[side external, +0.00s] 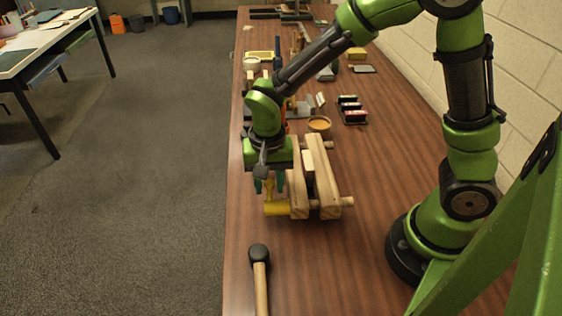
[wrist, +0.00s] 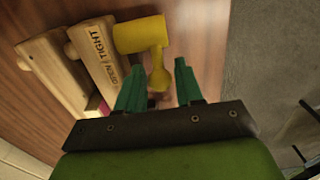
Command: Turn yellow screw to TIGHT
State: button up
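The yellow screw (side external: 277,209) is on the front left of a wooden clamp (side external: 325,182) lying on the table. In the wrist view the screw (wrist: 138,35) has a thick yellow handle and a thinner yellow arm ending in a knob. The clamp jaw beside it (wrist: 93,52) is printed TIGHT and, nearer the gripper, OPEN. My gripper (wrist: 156,68) is open, its green fingers on either side of the thin yellow arm, with a visible gap on each side. In the side view my gripper (side external: 269,187) points down just above the yellow handle.
A black-headed mallet (side external: 259,256) lies at the front of the brown table (side external: 310,270). An orange bowl (side external: 319,124) and a dark rack with red items (side external: 352,113) stand behind the clamp. More tools lie farther back. The table's left edge is close to the screw.

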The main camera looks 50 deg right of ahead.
jog(key=shift+c, duration=0.3)
grip_shut()
jog(key=shift+s+a+r, duration=0.25)
jog(key=shift+r, duration=0.1)
jog(key=shift+a, duration=0.1)
jog(key=shift+s+a+r, duration=0.25)
jog(key=shift+s, duration=0.1)
jog(key=shift+a, duration=0.1)
